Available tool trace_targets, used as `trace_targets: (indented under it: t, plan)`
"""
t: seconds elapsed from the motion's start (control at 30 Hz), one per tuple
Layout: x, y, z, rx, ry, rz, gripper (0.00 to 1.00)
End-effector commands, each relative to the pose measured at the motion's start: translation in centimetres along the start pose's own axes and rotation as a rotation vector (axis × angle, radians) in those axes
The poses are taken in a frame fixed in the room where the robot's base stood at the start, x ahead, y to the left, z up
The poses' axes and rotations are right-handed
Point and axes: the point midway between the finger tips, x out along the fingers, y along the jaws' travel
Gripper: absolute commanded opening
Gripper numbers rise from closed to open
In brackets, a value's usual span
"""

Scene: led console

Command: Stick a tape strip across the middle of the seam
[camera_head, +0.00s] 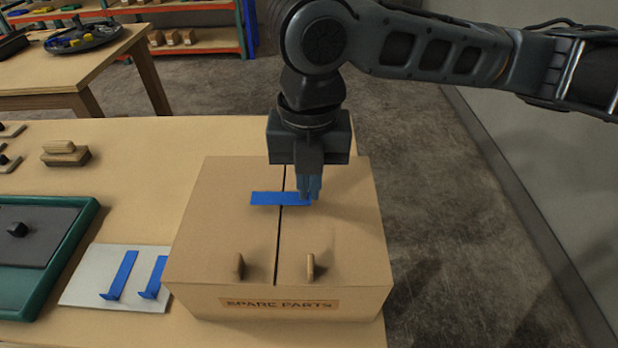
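The cardboard box (225,235) stands on the table with its two flaps meeting at a dark seam (278,245) that runs from back to front. A blue tape strip (268,198) lies crosswise over the seam, somewhat toward the back of the lid. I cannot tell whether it touches the cardboard all along. My gripper (310,193) points down over the right flap, its fingers close together at the strip's right end, seemingly shut on it. The fingers hide that end. Two more blue strips (122,275) (155,278) sit on a pale plate (90,278) left of the box.
Two small wooden pegs (239,266) (311,266) stand on the front of the lid. A green tray (75,242) with a dark panel lies at left. Wooden blocks (66,153) lie farther back. Bare table (150,210) shows between these and the box; floor lies to the right.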

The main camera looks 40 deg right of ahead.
Motion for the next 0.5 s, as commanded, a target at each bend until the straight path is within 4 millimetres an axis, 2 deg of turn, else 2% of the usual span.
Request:
trace_targets:
  t: [0.5]
  plan:
    - [0.61, 0.00, 0.00, 0.000, 0.000, 0.000, 0.00]
